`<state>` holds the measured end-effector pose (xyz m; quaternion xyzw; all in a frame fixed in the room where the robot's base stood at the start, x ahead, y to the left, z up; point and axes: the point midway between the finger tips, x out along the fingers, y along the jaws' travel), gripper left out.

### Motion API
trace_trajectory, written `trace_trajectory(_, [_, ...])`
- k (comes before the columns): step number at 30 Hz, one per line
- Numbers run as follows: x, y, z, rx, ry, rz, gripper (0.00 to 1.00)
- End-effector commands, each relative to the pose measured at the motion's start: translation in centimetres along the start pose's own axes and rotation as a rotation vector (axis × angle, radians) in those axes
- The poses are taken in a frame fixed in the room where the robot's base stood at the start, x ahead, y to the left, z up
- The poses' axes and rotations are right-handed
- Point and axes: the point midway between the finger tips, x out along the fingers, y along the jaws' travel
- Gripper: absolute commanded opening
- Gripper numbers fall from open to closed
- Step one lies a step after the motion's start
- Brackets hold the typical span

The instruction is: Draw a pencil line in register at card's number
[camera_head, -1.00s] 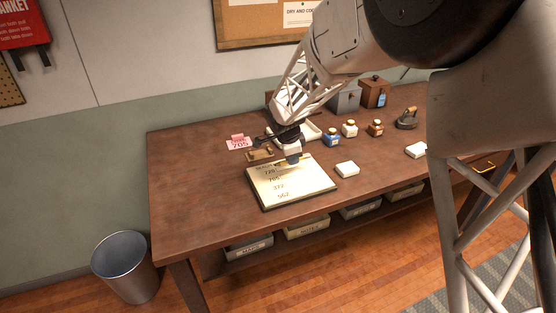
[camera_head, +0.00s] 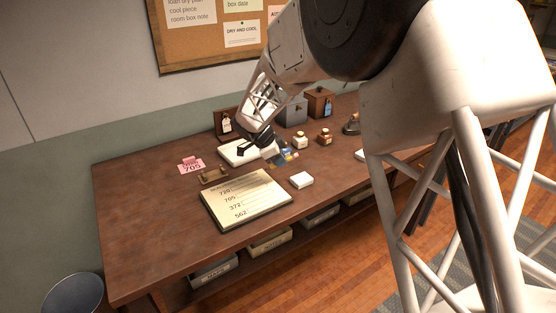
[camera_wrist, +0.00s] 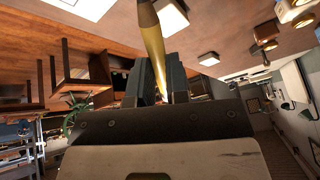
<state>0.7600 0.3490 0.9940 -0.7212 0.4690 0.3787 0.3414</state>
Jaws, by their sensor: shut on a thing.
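My gripper (camera_head: 284,157) is shut on a yellow pencil, raised beyond the register's far right corner. The pencil (camera_wrist: 152,38) shows between the fingers (camera_wrist: 156,82) in the wrist view. The register (camera_head: 247,207) is a cream page on a dark board, lying flat near the table's front edge. It shows a heading and a column of numbers, with 705 in the second row. Thin lines run beside the numbers; I cannot tell whether any is pencil. The pink card (camera_head: 191,167) reading 705 stands at the back left of the register.
A wooden rest (camera_head: 213,175) lies between card and register. A white block (camera_head: 301,180) lies right of the register. A white tray (camera_head: 234,156), small bottles (camera_head: 325,137) and boxes (camera_head: 320,101) stand behind. The table's left part is clear.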

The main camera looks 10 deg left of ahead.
Motion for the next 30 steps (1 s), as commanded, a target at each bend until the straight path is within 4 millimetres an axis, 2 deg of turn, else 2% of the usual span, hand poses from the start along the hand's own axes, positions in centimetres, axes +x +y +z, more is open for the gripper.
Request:
trace_trajectory(11, [0.8, 0.1, 0.5, -0.002, 0.000, 0.000, 0.00])
trace_trajectory(29, [4.3, 0.7, 2.4, -0.001, 0.000, 0.002, 0.00])
trace_trajectory(30, [4.0, 0.8, 2.6, -0.001, -0.001, 0.000, 0.00])
